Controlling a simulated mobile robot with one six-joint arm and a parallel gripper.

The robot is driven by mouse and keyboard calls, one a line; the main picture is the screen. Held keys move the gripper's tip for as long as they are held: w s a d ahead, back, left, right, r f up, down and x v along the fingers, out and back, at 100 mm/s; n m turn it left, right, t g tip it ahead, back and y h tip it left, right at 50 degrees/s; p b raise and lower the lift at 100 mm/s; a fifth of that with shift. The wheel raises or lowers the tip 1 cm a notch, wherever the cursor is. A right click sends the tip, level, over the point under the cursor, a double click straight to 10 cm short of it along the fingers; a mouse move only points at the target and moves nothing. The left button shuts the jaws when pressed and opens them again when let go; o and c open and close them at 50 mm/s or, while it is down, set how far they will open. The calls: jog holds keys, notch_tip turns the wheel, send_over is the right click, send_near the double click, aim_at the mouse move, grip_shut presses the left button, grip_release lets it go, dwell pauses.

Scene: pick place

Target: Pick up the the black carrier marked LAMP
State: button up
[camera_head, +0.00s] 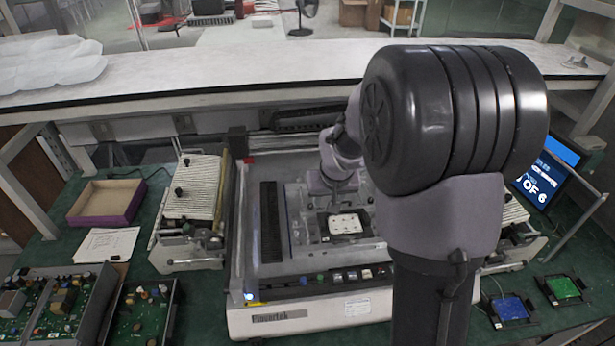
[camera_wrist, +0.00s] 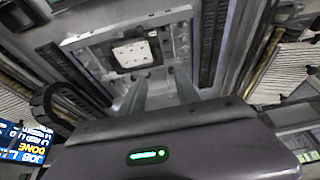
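A black carrier (camera_head: 326,238) holding a white board with several dark spots lies on the plate inside the machine. It also shows in the wrist view as a black carrier (camera_wrist: 117,56), near the top centre. I cannot read any LAMP marking on it. My gripper (camera_head: 337,198) is above the machine bed, just behind the carrier in the head view. In the wrist view my gripper (camera_wrist: 158,84) has its two fingers apart with nothing between them. Two more dark carriers, one with a blue board (camera_head: 508,309) and one with a green board (camera_head: 563,288), lie at the lower right.
The machine's front panel (camera_head: 310,313) and side rails surround the bed. A ribbed rack (camera_head: 193,188) stands at left, beside an open box (camera_head: 107,203) and papers (camera_head: 106,245). Circuit boards (camera_head: 60,300) fill the lower left. A screen (camera_head: 541,180) stands at right. A shelf (camera_head: 220,68) spans the back.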

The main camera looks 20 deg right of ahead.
aim_at(323, 222)
jog(key=b+x, duration=0.1)
jog(key=x, duration=0.4)
jog(key=b+x, duration=0.1)
jog(key=x, duration=0.5)
jog(key=b+x, duration=0.1)
jog(key=x, duration=0.4)
jog(key=shift+s+d+f, duration=0.15)
jog(key=shift+s+f, duration=0.05)
jog(key=shift+f, duration=0.2)
jog(key=shift+s+r, duration=0.1)
jog(key=shift+c, duration=0.2)
grip_shut()
